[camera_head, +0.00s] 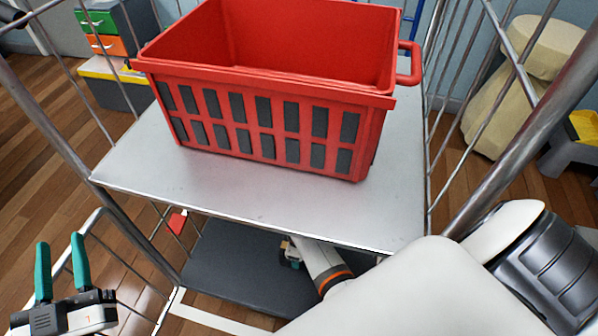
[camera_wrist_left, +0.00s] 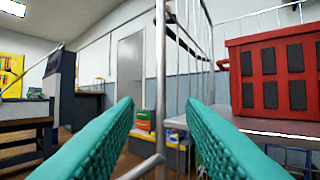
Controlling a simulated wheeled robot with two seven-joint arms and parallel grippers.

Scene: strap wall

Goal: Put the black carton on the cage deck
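The cage has a dark grey lower deck (camera_head: 235,270) under a light metal shelf (camera_head: 270,200). I cannot make out the black carton in either view. My right arm reaches in from the lower right, and its gripper (camera_head: 292,255) is low over the deck, partly hidden by the shelf's front edge. I cannot tell its finger state or whether it holds anything. My left gripper (camera_head: 62,270) is open and empty outside the cage at lower left. Its green fingers also show spread in the left wrist view (camera_wrist_left: 165,110).
A red basket (camera_head: 260,120) stands on the shelf and also shows in the wrist view (camera_wrist_left: 275,78). Metal bars (camera_head: 50,110) bound the cage sides, and a post (camera_wrist_left: 160,65) stands beyond my left fingers. Coloured boxes (camera_head: 105,40) stand behind at left.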

